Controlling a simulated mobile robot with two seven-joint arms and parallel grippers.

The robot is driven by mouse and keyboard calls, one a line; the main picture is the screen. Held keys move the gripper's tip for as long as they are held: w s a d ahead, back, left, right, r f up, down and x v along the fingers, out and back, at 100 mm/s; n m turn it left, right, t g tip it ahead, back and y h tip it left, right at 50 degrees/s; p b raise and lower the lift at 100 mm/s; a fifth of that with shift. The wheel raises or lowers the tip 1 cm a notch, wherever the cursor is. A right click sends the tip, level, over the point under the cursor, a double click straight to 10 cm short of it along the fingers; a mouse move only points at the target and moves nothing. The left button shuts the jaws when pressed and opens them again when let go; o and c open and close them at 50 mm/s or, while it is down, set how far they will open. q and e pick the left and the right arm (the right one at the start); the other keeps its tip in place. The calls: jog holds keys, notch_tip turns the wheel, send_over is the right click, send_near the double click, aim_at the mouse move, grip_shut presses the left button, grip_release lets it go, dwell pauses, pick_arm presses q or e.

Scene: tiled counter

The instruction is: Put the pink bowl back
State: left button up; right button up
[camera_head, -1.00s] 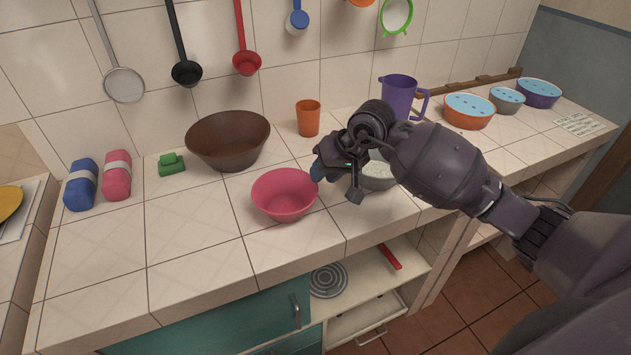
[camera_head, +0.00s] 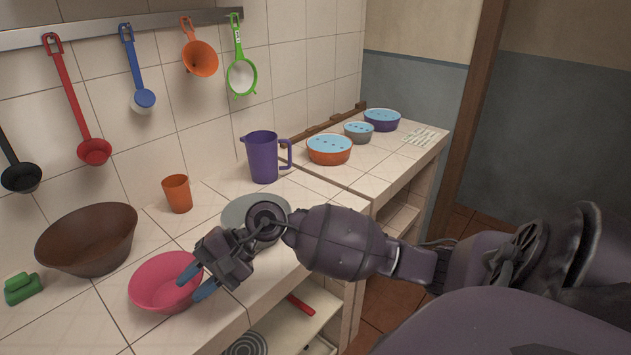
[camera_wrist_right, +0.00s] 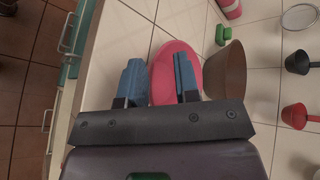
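The pink bowl (camera_head: 155,286) stands upright and looks empty on the tiled counter, near its front edge in the head view. My right gripper (camera_head: 198,281) is at the bowl's right side, its blue fingers spread apart. One finger overlaps the bowl's inside and the other lies by its outer right side; contact cannot be told. In the right wrist view, the pink bowl (camera_wrist_right: 164,68) shows between and beyond the open fingers of my right gripper (camera_wrist_right: 159,60). My left gripper is out of view.
A brown bowl (camera_head: 88,240) stands close behind the pink bowl. An orange cup (camera_head: 177,194) and a purple jug (camera_head: 263,158) stand farther back. A grey bowl (camera_head: 238,211) is partly hidden behind my right arm. Lidded bowls, one orange (camera_head: 329,152), stand at the far right.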

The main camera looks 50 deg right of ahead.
jog(key=s+d+f+n+t+h, duration=0.2)
jog(key=f+n+t, duration=0.1)
jog(key=n, duration=0.7)
jog(key=s+d+f+n+t+h, duration=0.1)
jog(key=d+f+n+t, duration=0.1)
jog(key=n+t, duration=0.4)
jog(key=s+d+f+n+t+h, duration=0.2)
jog(key=n+t, duration=0.3)
jog(key=n, duration=0.9)
jog(key=shift+s+d+f+h, duration=0.15)
jog(key=shift+d+f, duration=0.1)
jog(key=shift+f, duration=0.2)
jog(key=shift+s+d+f+h, duration=0.15)
jog(key=shift+d+f, duration=0.05)
jog(key=shift+f, duration=0.2)
jog(key=s+d+f+m+g+h, duration=0.2)
jog(key=s+f+m+g+h, duration=0.1)
jog(key=s+f+m, duration=0.3)
jog(key=s+d+f+m+g+h, duration=0.2)
jog(key=s+f+m, duration=0.5)
jog(key=m, duration=0.7)
notch_tip(320, 180, down, 3)
jog(key=shift+s+r+g+h, duration=0.15)
jog(key=shift+s+g+h, duration=0.15)
jog(key=shift+g+h, duration=0.4)
